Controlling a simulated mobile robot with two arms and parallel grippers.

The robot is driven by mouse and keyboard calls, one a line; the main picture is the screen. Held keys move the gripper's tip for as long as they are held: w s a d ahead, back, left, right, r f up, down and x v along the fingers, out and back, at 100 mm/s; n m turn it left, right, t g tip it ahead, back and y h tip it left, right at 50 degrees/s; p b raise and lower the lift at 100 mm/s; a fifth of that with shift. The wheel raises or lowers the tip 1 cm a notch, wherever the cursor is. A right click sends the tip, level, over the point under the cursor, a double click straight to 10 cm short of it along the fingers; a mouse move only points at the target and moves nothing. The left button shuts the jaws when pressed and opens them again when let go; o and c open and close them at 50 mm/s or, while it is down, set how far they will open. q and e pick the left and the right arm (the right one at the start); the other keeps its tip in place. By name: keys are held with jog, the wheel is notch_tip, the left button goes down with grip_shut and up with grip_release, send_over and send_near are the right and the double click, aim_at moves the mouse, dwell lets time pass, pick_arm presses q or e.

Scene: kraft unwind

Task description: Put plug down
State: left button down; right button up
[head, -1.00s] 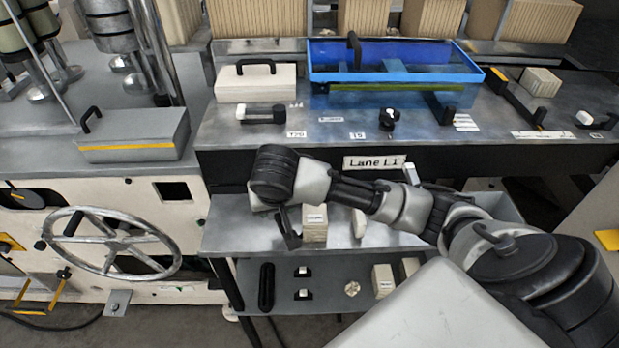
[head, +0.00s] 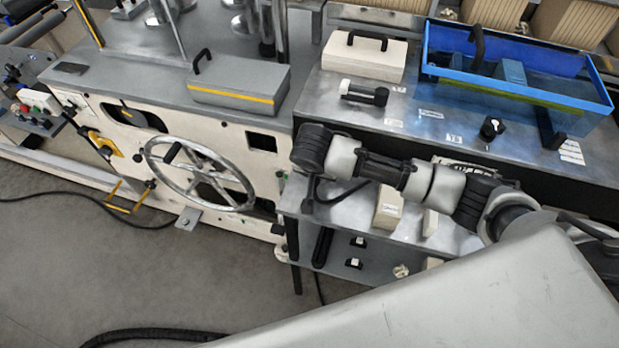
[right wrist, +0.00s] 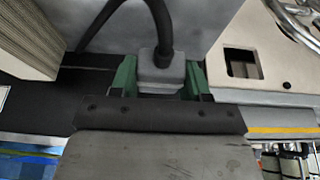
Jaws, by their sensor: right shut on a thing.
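The plug (right wrist: 160,72) is a grey block with a black cable (right wrist: 163,25) rising from its top and looping left in the right wrist view. My right gripper (right wrist: 160,80) is shut on it, with one green finger on each side. In the head view my right arm reaches in from the right, and its wrist end is in front of the left end of the grey lane table (head: 340,110). The plug cannot be made out clearly there. My left gripper is in neither view.
A cream machine with a handwheel (head: 200,175) stands left of the table. A blue tray (head: 520,88), a cream box (head: 365,57) and a black knob (head: 490,128) are on the tabletop. Lower shelves (head: 350,212) hold small blocks. A cable lies on the floor, which is otherwise clear at left.

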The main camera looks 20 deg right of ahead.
jog(key=a, duration=0.1)
jog(key=a+f, duration=0.1)
jog(key=shift+w+a+f, duration=0.3)
jog(key=shift+f+p, duration=0.55)
jog(key=shift+f, duration=1.45)
jog(key=shift+f, duration=0.1)
